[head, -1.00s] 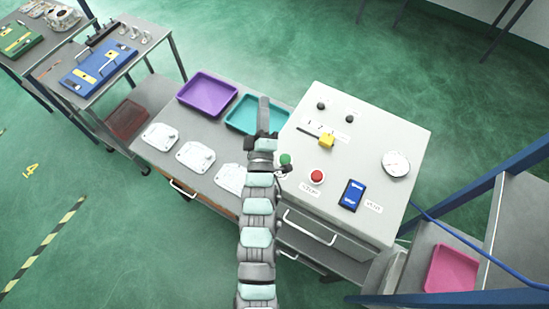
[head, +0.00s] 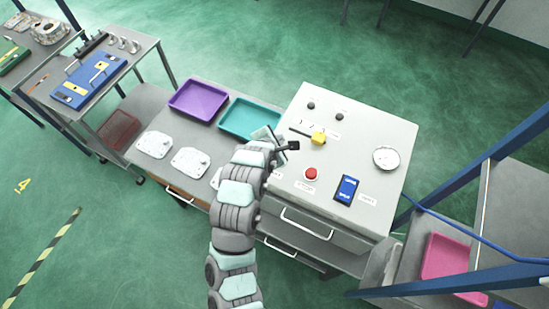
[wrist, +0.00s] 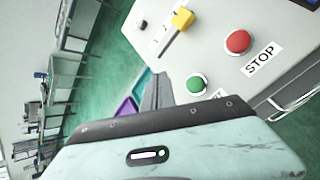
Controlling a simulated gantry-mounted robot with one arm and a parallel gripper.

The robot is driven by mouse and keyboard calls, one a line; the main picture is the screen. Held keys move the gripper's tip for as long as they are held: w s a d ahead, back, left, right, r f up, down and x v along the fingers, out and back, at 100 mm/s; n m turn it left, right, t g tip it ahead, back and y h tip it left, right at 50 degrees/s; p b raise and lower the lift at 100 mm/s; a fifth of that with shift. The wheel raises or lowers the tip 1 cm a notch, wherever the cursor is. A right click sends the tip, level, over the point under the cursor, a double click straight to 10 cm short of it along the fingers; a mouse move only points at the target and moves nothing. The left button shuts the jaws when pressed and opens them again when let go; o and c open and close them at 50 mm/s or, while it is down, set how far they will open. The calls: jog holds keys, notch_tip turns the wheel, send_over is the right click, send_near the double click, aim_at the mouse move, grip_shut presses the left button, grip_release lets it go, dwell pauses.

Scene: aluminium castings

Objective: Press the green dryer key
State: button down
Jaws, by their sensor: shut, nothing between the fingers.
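The green key (wrist: 196,85) is a round domed button on the light grey control box (head: 385,128). It shows in the wrist view just right of my gripper's dark finger (wrist: 157,92), with a visible gap in the picture. In the head view the green key is hidden behind my arm. My gripper (head: 294,146) is over the left part of the box, shut and empty. How high it is above the box I cannot tell.
A red STOP button (head: 311,174), which also shows in the wrist view (wrist: 237,41), sits right of the green key. A yellow lever (head: 318,138), blue switch (head: 346,190) and round gauge (head: 386,158) share the box. Purple (head: 198,100) and teal (head: 236,121) trays lie left.

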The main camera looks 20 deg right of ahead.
jog(key=shift+f, duration=0.1)
dwell(0.3)
notch_tip(320, 180, down, 7)
jog(key=b, duration=0.6)
jog(key=shift+f, duration=0.85)
jog(key=shift+f+p, duration=0.15)
jog(key=shift+p, duration=0.15)
dwell(0.9)
jog(key=shift+f, duration=0.25)
jog(key=shift+f, duration=0.45)
dwell(0.8)
jog(key=shift+r, duration=0.15)
jog(key=shift+r+p, duration=0.75)
jog(key=shift+p, duration=0.35)
